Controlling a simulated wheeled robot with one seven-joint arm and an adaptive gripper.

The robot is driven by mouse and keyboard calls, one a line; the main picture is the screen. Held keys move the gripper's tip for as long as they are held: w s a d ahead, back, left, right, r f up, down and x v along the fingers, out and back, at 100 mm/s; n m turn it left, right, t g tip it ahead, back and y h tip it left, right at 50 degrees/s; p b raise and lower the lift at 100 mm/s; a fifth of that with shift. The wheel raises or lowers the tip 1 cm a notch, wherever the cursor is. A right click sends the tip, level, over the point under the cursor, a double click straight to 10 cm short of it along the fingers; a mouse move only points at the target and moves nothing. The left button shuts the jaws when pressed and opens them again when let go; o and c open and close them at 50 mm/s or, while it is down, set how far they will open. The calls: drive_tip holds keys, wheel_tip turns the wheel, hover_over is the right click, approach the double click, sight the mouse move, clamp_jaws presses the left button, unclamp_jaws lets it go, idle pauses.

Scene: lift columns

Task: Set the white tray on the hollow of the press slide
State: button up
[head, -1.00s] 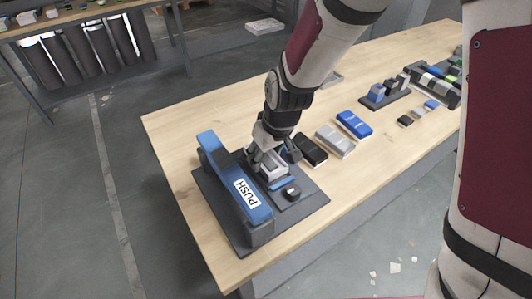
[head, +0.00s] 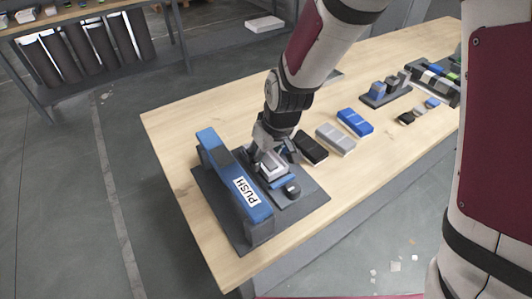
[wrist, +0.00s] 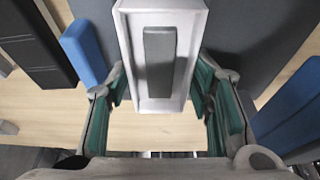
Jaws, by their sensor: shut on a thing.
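The white tray (head: 271,166), a narrow box with a grey bar inside, is in my gripper (head: 268,148) over the dark press base (head: 306,197). In the wrist view the tray (wrist: 126,12) is between the two green-padded fingers (wrist: 160,92), which are shut on it. Blue parts of the press slide (head: 284,181) show beside the tray. The hollow is hidden under the tray and fingers, and I cannot tell whether the tray touches it. The press's blue bar marked PUSH (head: 228,166) stands just left of the tray.
A black case (head: 311,148), a grey case (head: 336,139) and a blue case (head: 355,122) lie to the right. Racks with blocks (head: 386,90) stand farther right. The wooden table (head: 200,118) is clear behind the press.

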drive_tip(key=shift+f, duration=0.15)
drive_tip(key=o, duration=1.2)
drive_tip(key=shift+o, duration=0.8)
drive_tip(key=shift+o, duration=1)
drive_tip(key=shift+r+p, duration=2.05)
drive_tip(key=shift+r, duration=1.45)
